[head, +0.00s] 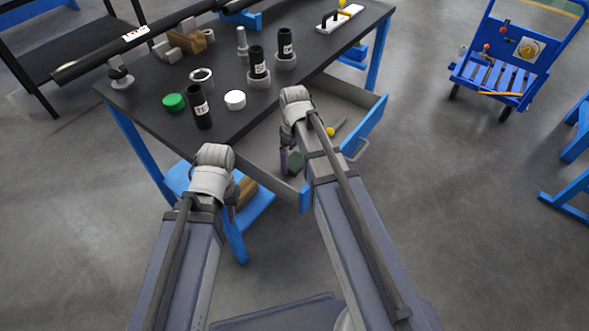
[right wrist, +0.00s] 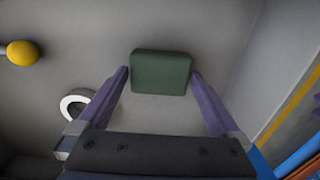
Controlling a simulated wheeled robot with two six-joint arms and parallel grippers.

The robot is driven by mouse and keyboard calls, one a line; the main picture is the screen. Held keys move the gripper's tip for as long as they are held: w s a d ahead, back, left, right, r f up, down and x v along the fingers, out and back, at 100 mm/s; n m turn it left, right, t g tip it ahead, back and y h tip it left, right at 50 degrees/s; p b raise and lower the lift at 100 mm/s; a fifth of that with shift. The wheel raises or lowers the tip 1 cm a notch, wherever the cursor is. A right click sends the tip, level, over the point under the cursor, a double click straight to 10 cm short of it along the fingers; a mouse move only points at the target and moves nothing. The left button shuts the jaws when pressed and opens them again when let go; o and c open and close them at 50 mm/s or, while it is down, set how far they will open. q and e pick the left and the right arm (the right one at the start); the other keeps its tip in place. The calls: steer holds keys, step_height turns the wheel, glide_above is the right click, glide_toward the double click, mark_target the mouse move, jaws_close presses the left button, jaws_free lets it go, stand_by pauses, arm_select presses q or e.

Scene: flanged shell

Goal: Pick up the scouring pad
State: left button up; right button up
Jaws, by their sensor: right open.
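The scouring pad is a dark green block (right wrist: 161,73) lying on the floor of the open drawer. In the head view it shows as a small green patch (head: 296,163), partly hidden by my right arm. My right gripper (right wrist: 160,75) is open and points down at the pad. One fingertip is on each side of it in the right wrist view; I cannot tell whether they touch it. In the head view the right fingers (head: 284,160) are mostly hidden by the wrist. My left gripper (head: 231,208) is near the table's front corner, mostly hidden behind its wrist.
The open drawer (head: 262,140) has grey walls and a blue front. It also holds a yellow-ended tool (right wrist: 21,53) and a white ring (right wrist: 75,103). The black tabletop (head: 150,92) above carries dark cylinders, a green lid (head: 174,102) and a white lid (head: 235,100).

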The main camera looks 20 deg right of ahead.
mark_target(294, 161)
steer(key=shift+f, duration=0.5)
arm_select(q)
steer(key=shift+f, duration=0.35)
arm_select(e)
steer(key=shift+r, duration=0.1)
steer(key=c, duration=1)
steer(key=shift+r, duration=0.1)
